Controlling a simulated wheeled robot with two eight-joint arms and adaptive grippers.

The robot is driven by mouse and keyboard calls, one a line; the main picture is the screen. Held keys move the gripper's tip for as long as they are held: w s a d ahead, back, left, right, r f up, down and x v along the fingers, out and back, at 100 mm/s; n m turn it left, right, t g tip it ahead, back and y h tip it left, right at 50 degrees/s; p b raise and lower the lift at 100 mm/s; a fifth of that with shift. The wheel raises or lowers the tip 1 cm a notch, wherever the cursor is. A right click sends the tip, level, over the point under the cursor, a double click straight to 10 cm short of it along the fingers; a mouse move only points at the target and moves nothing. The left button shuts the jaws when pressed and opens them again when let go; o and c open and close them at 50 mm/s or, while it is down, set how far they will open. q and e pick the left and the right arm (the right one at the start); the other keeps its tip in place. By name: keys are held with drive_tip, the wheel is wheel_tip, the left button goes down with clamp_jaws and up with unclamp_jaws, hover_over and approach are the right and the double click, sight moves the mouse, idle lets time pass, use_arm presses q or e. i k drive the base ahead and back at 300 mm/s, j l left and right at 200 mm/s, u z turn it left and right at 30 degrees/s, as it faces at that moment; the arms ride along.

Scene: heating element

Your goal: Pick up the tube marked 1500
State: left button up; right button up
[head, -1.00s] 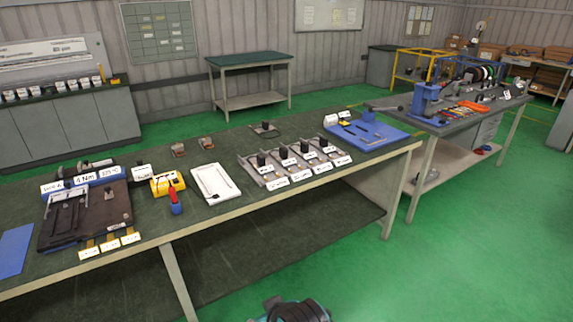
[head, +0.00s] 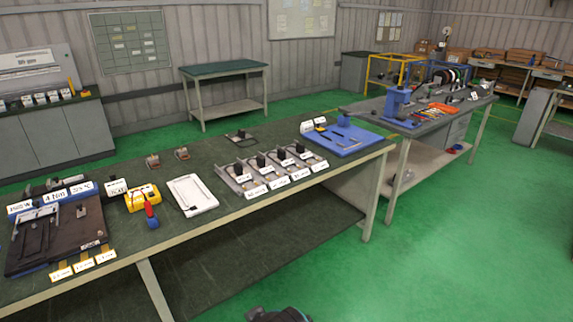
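No tube marked 1500 can be picked out for certain. Several grey holders (head: 236,181) stand in a row on the long green-topped bench (head: 215,235), with small white tags in front that are too small to read. At the bench's left end, a dark fixture board (head: 75,238) has white signs behind it; the leftmost sign (head: 20,207) may read 1500 W, while another reads 4 Nm. Neither of my grippers can be made out. A dark part at the bottom edge seems to be mine.
A yellow box (head: 140,199) with a red-and-blue tool and a white tray (head: 191,196) lie left of the holders. A blue board (head: 345,141) lies at the bench's right end. A tool table (head: 440,118) stands beyond it. Green floor (head: 420,270) is open at right.

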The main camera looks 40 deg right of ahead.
sight(282, 160)
drive_tip(key=l+z, duration=0.1)
drive_tip(key=z, duration=0.25)
drive_tip(key=i+z, duration=0.1)
drive_tip(key=z, duration=0.25)
drive_tip(key=i+z, duration=0.1)
drive_tip(key=z, duration=0.25)
